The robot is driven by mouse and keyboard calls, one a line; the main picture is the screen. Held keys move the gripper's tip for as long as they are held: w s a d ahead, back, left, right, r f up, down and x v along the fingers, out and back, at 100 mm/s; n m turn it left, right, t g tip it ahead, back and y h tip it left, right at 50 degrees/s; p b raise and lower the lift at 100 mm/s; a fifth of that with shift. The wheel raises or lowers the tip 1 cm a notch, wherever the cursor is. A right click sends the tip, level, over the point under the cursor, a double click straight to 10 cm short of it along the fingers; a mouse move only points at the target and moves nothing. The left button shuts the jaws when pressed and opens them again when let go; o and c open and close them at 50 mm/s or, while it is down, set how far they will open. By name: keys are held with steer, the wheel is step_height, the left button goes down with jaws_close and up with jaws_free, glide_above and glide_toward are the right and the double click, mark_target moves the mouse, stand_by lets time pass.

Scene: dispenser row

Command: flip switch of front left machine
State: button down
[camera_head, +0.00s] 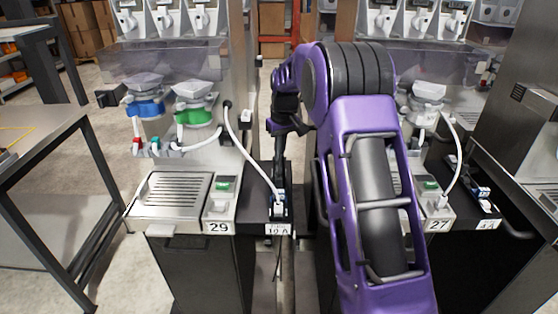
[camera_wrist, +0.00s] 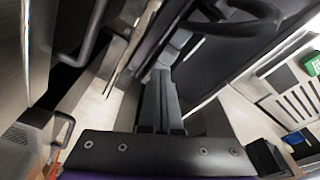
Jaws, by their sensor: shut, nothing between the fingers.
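The front left machine (camera_head: 205,60) is a tall metal dispenser with blue and green caps and a label 29 at its base. A small pale part that may be the switch (camera_head: 219,203) sits below the display.
A similar machine with label 27 (camera_head: 438,225) stands to the right, partly behind my arm. A metal table (camera_head: 45,135) stands at left, with open floor between.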

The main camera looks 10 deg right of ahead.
step_height(320, 180, up, 5)
steer(key=p, duration=0.4)
steer(key=shift+r, duration=1)
